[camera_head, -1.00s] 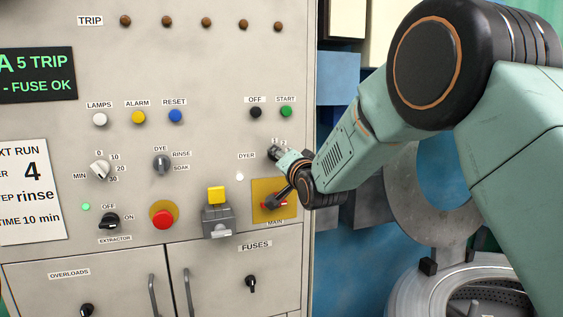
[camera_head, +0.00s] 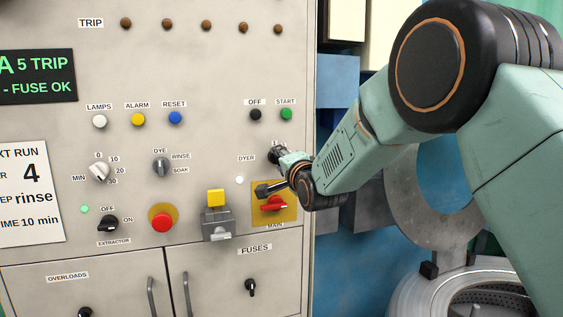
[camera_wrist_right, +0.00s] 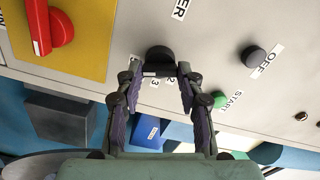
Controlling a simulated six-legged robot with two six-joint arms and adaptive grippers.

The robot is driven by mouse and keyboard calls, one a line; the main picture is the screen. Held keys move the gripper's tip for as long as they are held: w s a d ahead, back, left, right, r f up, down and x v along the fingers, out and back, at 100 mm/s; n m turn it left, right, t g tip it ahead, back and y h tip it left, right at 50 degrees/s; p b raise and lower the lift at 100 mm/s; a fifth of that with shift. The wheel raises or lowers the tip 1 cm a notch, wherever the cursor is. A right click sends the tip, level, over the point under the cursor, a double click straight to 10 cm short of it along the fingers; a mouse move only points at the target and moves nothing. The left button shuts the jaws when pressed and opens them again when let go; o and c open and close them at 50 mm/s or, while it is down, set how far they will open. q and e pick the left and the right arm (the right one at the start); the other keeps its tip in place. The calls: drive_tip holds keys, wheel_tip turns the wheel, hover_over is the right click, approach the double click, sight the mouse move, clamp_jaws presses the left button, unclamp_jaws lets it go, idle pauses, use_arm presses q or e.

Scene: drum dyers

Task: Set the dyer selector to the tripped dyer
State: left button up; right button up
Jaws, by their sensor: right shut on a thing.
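The dyer selector (camera_wrist_right: 160,57) is a black knob between my right fingertips in the right wrist view; labels 2 and 3 show beside it. My right gripper (camera_wrist_right: 159,70) is shut on this knob. In the head view my right gripper (camera_head: 277,154) is at the panel, right of the DYER label (camera_head: 246,158), and hides most of the selector. The knob's pointer and setting cannot be read. The green-lettered display (camera_head: 38,74) shows "A 5 TRIP" and "- FUSE OK", cut off at the left. My left gripper is out of view.
The red main switch (camera_head: 274,204) on its yellow plate sits just below my right wrist. The black OFF button (camera_head: 256,114) and green START button (camera_head: 286,113) are close above. A grey device with a yellow top (camera_head: 216,197) stands out from the panel at the left.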

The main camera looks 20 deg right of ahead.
drive_tip(key=shift+f, duration=0.1)
drive_tip(key=o, duration=1.2)
drive_tip(key=shift+c, duration=0.2)
drive_tip(key=s, duration=1.2)
drive_tip(key=shift+d, duration=0.2)
